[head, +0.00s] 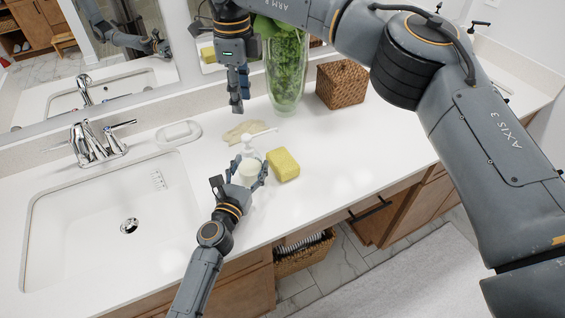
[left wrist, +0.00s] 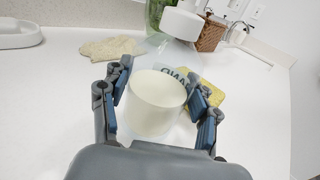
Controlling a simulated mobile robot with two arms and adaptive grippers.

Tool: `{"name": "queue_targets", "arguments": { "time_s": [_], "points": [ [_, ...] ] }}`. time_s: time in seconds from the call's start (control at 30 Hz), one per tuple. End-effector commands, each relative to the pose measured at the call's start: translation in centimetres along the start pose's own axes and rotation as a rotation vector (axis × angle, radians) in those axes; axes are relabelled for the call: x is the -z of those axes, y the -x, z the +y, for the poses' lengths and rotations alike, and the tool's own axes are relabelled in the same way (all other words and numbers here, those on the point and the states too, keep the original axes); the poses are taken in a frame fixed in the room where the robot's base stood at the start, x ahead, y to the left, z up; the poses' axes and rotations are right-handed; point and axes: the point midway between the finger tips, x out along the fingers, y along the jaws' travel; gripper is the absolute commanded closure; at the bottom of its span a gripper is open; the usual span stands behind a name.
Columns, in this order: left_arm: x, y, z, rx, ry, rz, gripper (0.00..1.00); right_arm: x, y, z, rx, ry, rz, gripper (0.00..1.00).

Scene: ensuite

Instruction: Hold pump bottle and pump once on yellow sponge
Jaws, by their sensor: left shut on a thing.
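The pump bottle (head: 249,172) stands on the white counter, a clear bottle with cream-coloured contents and a white pump head. My left gripper (head: 247,178) is shut around its body from the front. In the left wrist view the bottle (left wrist: 156,103) sits between both fingers, and its white pump head (left wrist: 183,20) shows above. The yellow sponge (head: 283,164) lies on the counter just right of the bottle; the bottle and a finger partly hide it in the left wrist view (left wrist: 208,98). My right gripper (head: 239,103) points down above and behind the bottle, apart from it; its finger opening is unclear.
A sink (head: 112,225) with a chrome faucet (head: 90,140) is at left. A soap dish (head: 179,133) and a beige cloth (head: 240,132) lie behind the bottle. A glass vase with greenery (head: 287,75) and a wicker basket (head: 342,84) stand at the back. The counter right of the sponge is clear.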

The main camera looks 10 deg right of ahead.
Motion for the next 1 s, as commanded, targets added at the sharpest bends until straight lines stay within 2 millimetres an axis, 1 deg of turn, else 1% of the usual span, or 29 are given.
{"name": "queue_targets", "arguments": {
  "time_s": [0.23,0.27,0.3,0.37,0.4,0.43,0.47,0.57,0.67,0.83,1.0],
  "points": [
    [0.1,0.0,0.0,0.0,-0.001,0.002,0.87,0.0,0.0,0.0,0.0,0.0,0.0,0.62],
    [0.1,0.0,0.0,0.0,-0.001,0.002,0.87,0.0,0.0,0.0,0.0,0.0,0.0,0.66],
    [0.1,0.0,0.0,0.0,-0.001,0.002,0.87,0.0,0.0,0.0,0.0,0.002,0.0,0.74],
    [0.1,0.0,0.0,0.0,-0.001,0.002,0.87,0.0,-0.1,0.0,0.002,0.018,-0.001,0.87],
    [0.1,0.0,0.0,0.0,-0.001,0.002,0.87,0.1,-0.1,0.0,0.005,0.043,-0.001,0.95],
    [0.1,0.0,0.0,0.0,-0.001,0.002,0.87,0.1,-0.2,0.0,0.008,0.068,-0.002,1.0],
    [0.1,0.0,0.0,0.0,-0.001,0.002,0.87,0.1,-0.3,0.0,0.012,0.101,-0.003,1.0],
    [0.1,0.0,0.0,0.0,-0.001,0.002,0.87,0.2,-0.7,-0.1,0.035,0.269,-0.007,1.0],
    [0.1,0.0,0.0,-0.001,-0.001,0.002,0.87,0.3,-1.2,0.0,0.067,0.503,-0.009,1.0],
    [0.1,0.0,0.0,-0.001,-0.001,0.002,0.87,0.4,-1.7,-0.1,0.144,0.939,0.0,1.0],
    [0.1,0.0,0.0,-0.001,-0.001,0.002,0.87,0.4,-1.8,0.0,0.237,1.371,0.035,1.0]
  ]
}}
